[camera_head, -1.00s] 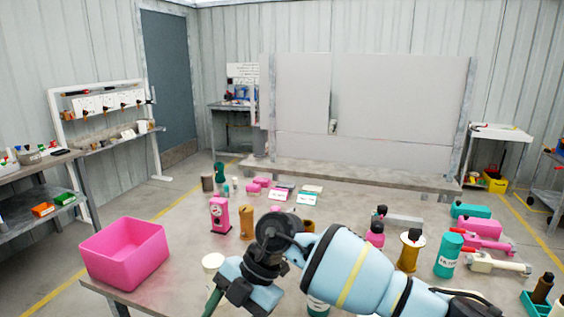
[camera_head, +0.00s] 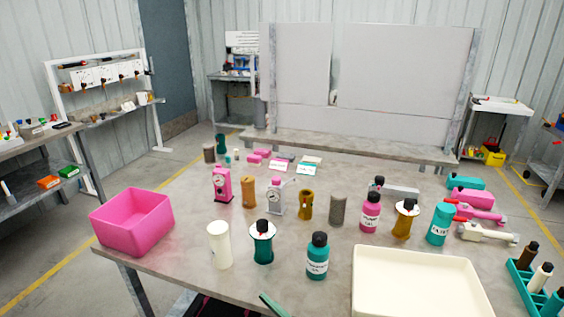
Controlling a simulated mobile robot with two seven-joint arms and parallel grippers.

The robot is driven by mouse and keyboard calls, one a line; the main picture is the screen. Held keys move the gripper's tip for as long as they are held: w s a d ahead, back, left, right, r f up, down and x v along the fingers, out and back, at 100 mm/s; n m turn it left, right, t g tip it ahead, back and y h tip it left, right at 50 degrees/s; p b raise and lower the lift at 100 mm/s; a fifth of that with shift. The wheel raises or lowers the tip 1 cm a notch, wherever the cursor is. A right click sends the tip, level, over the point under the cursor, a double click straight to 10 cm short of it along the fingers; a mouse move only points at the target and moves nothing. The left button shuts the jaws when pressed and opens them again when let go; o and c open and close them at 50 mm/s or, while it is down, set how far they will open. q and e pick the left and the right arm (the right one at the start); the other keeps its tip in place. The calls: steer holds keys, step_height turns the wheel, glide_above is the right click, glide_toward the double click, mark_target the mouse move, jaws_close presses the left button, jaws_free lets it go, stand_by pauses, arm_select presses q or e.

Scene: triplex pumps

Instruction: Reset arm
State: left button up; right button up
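The arm that reached over the table is out of the picture, and neither of my grippers can be made out. A slim dark green piece (camera_head: 272,303) pokes up at the bottom edge, left of the cream tray (camera_head: 420,283). I cannot tell whether it belongs to my gripper or is something else. The table (camera_head: 180,252) is in full view behind it, with bottles and small parts standing upright.
A pink bin (camera_head: 132,222) stands at the table's left corner. A white cylinder (camera_head: 219,245), a teal capped bottle (camera_head: 317,256) and a teal container with a white disc (camera_head: 263,243) stand near the front. A teal rack (camera_head: 525,285) is at right.

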steer(key=s+d+f+m+t+h, duration=0.35)
steer(key=d+f+m+h, duration=0.4)
steer(key=d+f, duration=0.25)
arm_select(q)
steer(key=s+a+f+n+g+y, duration=0.1)
steer(key=s+a+f+n+g, duration=0.1)
steer(key=s+n, duration=0.5)
steer(key=s+a+f+n+g+p, duration=0.1)
steer(key=s+f+n+g, duration=0.1)
steer(key=s+n, duration=0.4)
steer(key=shift+s+a+f+n+y, duration=0.4)
steer(key=shift+s+f, duration=0.2)
steer(key=shift+s, duration=0.4)
arm_select(e)
steer(key=s+d+f+m+g+h, duration=0.1)
steer(key=s+d+f+g+h, duration=0.1)
steer(key=s+d+f, duration=0.3)
steer(key=s+d+f+g+h, duration=0.3)
steer(key=s+d+f, duration=0.1)
steer(key=s, duration=0.5)
steer(key=s+d+f+m+g+h, duration=0.1)
steer(key=s+d+f+g+h, duration=0.2)
steer(key=s+d+f, duration=0.2)
steer(key=s, duration=0.3)
steer(key=shift+d+f+m, duration=0.35)
steer(key=shift+d, duration=0.05)
